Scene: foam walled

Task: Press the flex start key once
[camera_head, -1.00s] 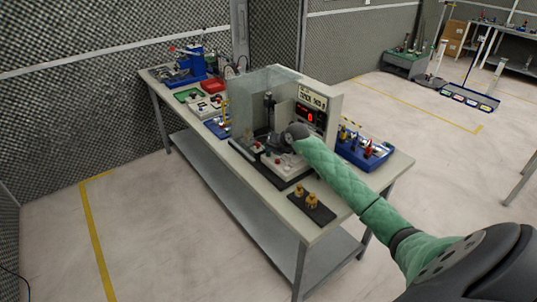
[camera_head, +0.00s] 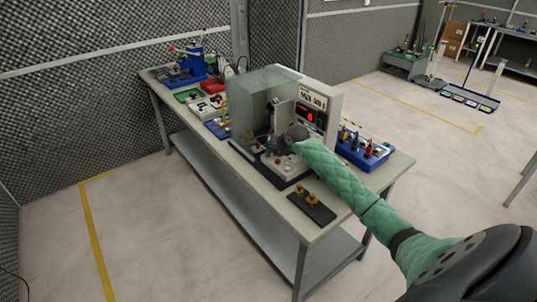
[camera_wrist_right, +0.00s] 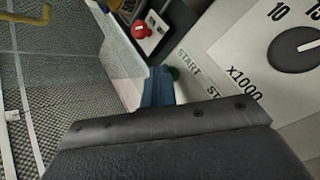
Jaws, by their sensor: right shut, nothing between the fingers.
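The flex machine (camera_head: 322,100) stands on the bench with a red-lit display on its upright and a clear enclosure on its left. Its pale control panel (camera_head: 287,168) lies in front. In the right wrist view a panel (camera_wrist_right: 230,55) carries the printed word START, and a green button (camera_wrist_right: 175,73) shows beside it, partly hidden by my finger. My right gripper (camera_head: 280,146) is shut and empty over the panel; its blue fingers (camera_wrist_right: 158,88) reach beside the green button. Whether they touch it cannot be told. My left gripper is not in view.
A dark tray (camera_head: 312,206) with brass pieces sits at the bench's near end. A blue tray (camera_head: 366,157) stands to the right, other fixtures at the far left.

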